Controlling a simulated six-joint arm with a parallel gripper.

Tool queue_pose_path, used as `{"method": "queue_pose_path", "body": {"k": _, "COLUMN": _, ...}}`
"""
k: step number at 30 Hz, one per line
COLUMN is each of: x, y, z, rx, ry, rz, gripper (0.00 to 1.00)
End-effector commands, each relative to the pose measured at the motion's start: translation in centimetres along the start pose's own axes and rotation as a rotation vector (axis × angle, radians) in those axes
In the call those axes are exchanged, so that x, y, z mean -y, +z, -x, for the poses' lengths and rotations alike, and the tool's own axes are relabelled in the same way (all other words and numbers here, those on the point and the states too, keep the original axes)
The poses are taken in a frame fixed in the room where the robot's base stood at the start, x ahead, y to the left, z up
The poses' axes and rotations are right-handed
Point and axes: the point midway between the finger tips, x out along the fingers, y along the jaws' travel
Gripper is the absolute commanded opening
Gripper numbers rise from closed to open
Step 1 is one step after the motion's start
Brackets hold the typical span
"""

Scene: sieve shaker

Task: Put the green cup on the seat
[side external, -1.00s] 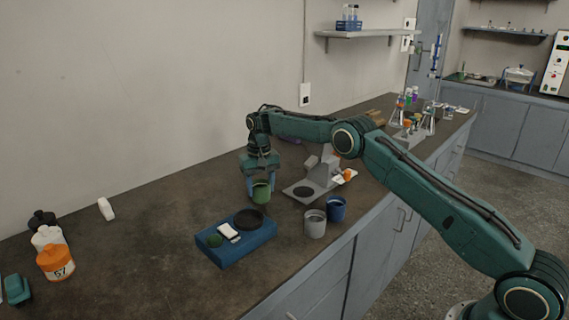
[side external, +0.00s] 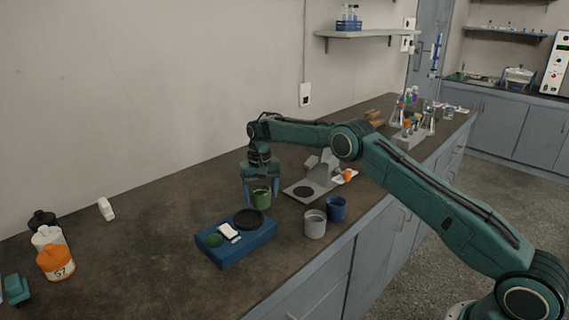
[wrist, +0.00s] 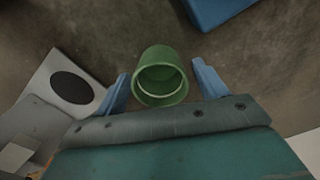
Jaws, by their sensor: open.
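The green cup (side external: 261,198) stands upright on the bench, behind the blue box (side external: 236,250). My gripper (side external: 262,198) points down over it, open, with one finger on each side. In the wrist view the cup (wrist: 160,78) lies between my two fingers (wrist: 160,88), with a gap visible on both sides. A round black disc (side external: 248,219) lies on the blue box. Another dark disc (side external: 303,191) is on the grey stand's base (side external: 290,194). I cannot tell for sure which disc is the seat.
A grey cup (side external: 315,226) and a blue cup (side external: 337,209) stand near the front edge, right of the blue box. Bottles, including an orange one (side external: 56,262), are at the far left. Glassware (side external: 410,128) stands at the back right.

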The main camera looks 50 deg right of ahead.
Motion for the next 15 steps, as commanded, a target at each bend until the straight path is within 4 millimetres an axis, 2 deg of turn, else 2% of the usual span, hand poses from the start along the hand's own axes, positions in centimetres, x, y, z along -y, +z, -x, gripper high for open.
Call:
{"method": "queue_pose_path", "body": {"k": 8, "x": 0.0, "y": 0.0, "z": 0.7, "rx": -0.002, "ry": -0.001, "rz": 0.000, "gripper": 0.71}}
{"method": "queue_pose_path", "body": {"k": 15, "x": 0.0, "y": -0.1, "z": 3.3, "rx": -0.003, "ry": -0.001, "rz": 0.000, "gripper": 0.71}}
